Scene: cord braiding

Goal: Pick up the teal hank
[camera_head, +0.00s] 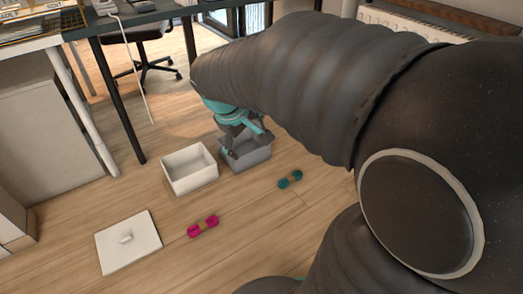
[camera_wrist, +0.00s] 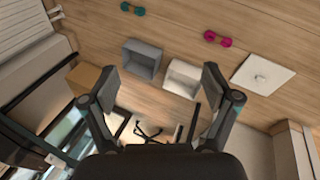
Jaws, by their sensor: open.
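The teal hank (camera_head: 290,179) lies on the wooden floor, right of the grey box, in the head view. It also shows near the top of the wrist view (camera_wrist: 132,9). My gripper (camera_head: 243,146) hangs in front of or above the grey box in the head view; the exact height is hard to judge. In the wrist view its two fingers (camera_wrist: 160,85) are spread wide, with nothing between them. The teal hank is clear of the fingers in both views.
A grey open box (camera_head: 250,154) and a white open box (camera_head: 189,168) stand side by side. A magenta hank (camera_head: 203,227) and a white lid (camera_head: 128,242) lie on the floor. A desk (camera_head: 125,20) stands behind. Floor around the teal hank is clear.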

